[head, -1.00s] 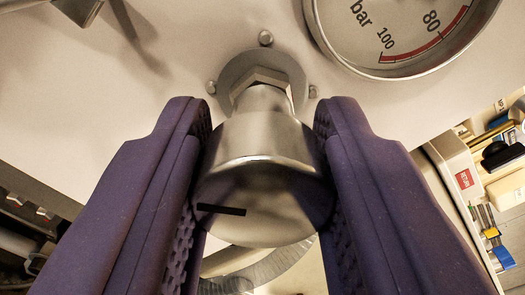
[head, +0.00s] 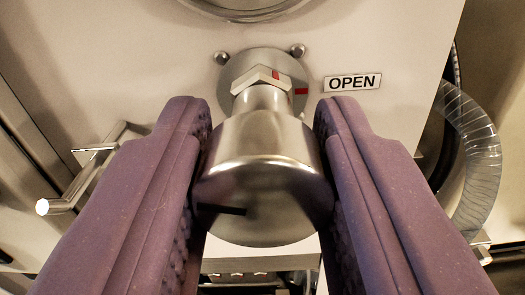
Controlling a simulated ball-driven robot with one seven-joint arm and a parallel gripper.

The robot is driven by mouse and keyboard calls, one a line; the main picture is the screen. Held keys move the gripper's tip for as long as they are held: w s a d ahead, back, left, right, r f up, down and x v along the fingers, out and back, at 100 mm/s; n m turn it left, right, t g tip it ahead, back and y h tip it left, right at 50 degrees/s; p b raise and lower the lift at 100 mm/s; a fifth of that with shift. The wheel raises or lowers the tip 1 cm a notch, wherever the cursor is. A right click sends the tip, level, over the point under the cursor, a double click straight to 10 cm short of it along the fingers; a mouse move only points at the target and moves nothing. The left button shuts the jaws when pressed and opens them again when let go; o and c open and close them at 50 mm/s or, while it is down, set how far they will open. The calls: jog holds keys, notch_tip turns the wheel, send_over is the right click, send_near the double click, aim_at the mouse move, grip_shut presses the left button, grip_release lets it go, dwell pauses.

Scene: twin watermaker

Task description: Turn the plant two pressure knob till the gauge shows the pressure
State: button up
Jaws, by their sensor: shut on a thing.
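My gripper (head: 263,165) has two purple ribbed fingers, shut on the silver round pressure knob (head: 262,165), one finger on each side of it. A dark line lies on the left of the knob's front face. Behind the knob are a hex nut and a round flange (head: 238,82) on the pale panel. One red mark is on the nut and another is on the flange, to its right; the two are apart. Only the lower rim of the gauge (head: 245,14) shows at the top edge. Its needle and scale are out of view.
An OPEN label (head: 352,82) is on the panel (head: 385,40) right of the knob. A silver lever handle (head: 85,178) sticks out at the left, near my left finger. A clear ribbed hose (head: 470,150) curves down at the right.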

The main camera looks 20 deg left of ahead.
jog(key=m, duration=0.5)
jog(key=shift+m+p, duration=0.3)
jog(key=shift+p, duration=0.05)
jog(key=m+p, duration=0.1)
jog(key=m, duration=0.4)
jog(key=shift+d+m+p, duration=0.1)
jog(key=shift+m+p, duration=0.2)
jog(key=m+p, duration=0.2)
jog(key=m, duration=0.3)
jog(key=m+p, duration=0.1)
jog(key=m, duration=0.4)
jog(key=shift+f, duration=0.15)
jog(key=shift+m, duration=0.3)
jog(key=o, duration=1)
jog(key=shift+o, duration=0.2)
